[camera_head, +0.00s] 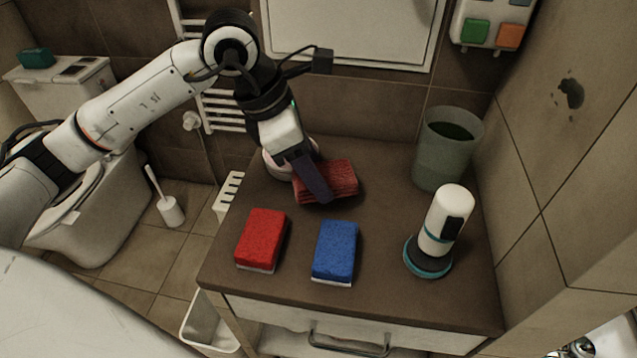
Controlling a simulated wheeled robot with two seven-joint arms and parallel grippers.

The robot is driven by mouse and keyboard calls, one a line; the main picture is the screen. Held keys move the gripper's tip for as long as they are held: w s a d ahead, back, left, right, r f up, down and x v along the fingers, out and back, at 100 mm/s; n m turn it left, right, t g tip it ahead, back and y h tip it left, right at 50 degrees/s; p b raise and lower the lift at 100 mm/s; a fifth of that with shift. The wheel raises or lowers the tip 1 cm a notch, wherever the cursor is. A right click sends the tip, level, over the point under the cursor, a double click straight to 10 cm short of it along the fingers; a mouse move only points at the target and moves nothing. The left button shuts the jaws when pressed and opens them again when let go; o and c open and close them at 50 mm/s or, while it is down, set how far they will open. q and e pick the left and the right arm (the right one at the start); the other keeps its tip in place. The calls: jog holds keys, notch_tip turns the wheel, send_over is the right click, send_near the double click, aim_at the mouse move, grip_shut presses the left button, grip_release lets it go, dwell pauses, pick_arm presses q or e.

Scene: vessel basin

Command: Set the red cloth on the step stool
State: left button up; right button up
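The red cloth (340,180), a folded, striped dark red bundle, lies on the brown cabinet top towards the back. My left gripper (318,192) reaches down over the cloth's left part, with a dark finger against or just in front of it. The finger hides part of the cloth, and the gap between the fingers cannot be made out. A white slotted piece (229,190) shows low behind the cabinet's left edge; it may be the step stool, but most of it is hidden. My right gripper is not in view.
On the cabinet top (380,240) are a red sponge (261,238), a blue sponge (335,250), a white-and-teal device (446,222) and a greenish bin (446,150). A round pale object (278,165) sits behind my gripper. A toilet brush (170,208) stands on the floor left.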

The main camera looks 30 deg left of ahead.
pick_arm(q)
jog(key=shift+f, duration=1.95)
jog(key=o, duration=0.7)
jog(key=shift+o, duration=0.3)
jog(key=shift+r, duration=0.15)
